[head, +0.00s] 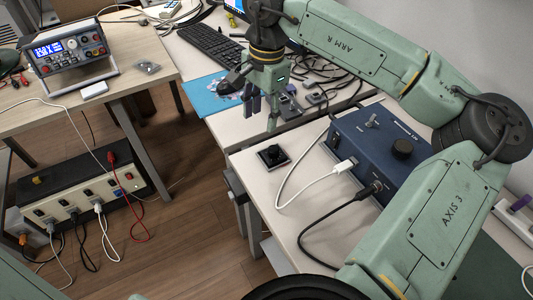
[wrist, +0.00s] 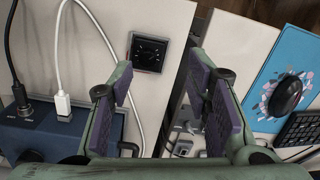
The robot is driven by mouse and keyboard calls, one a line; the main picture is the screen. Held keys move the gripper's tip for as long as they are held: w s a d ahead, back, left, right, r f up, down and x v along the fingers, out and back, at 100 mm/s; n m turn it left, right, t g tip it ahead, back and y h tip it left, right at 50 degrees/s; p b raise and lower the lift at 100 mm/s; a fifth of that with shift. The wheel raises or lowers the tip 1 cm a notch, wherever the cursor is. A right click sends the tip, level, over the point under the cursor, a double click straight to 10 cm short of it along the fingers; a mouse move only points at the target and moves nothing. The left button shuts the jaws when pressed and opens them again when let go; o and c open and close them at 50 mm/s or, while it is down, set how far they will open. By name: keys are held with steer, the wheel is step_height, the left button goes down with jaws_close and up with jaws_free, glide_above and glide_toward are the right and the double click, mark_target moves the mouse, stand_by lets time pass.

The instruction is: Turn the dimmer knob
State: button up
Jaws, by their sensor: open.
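A blue box (head: 375,150) stands on the right-hand desk with a round black knob (head: 402,149) and a small toggle switch (head: 372,121) on top. A small black square unit with a round dial (head: 272,155) lies on the desk left of the box. In the wrist view the dial (wrist: 149,50) shows beyond my fingertips, and part of the blue box (wrist: 40,130) is at lower left. I cannot tell which of the two is the dimmer. My gripper (head: 262,112) is open and empty, pointing down, apart from both.
White and black cables (head: 323,181) run from the box across the desk. Several loose cables and small parts lie behind my gripper. A keyboard (head: 210,45) and blue mouse mat (head: 213,97) are farther back. A power supply (head: 66,50) stands on the left table.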

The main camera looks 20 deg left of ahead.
mark_target(273, 149)
steer(key=shift+h, duration=0.4)
steer(key=f+p, duration=0.1)
steer(key=f, duration=0.2)
steer(key=w+d+f, duration=0.1)
steer(key=f, duration=0.3)
steer(key=d+f+p, duration=0.1)
steer(key=f, duration=0.3)
steer(key=shift+w+d+p, duration=0.15)
steer(key=shift+p, duration=0.15)
steer(key=shift+c, duration=0.5)
jaws_close()
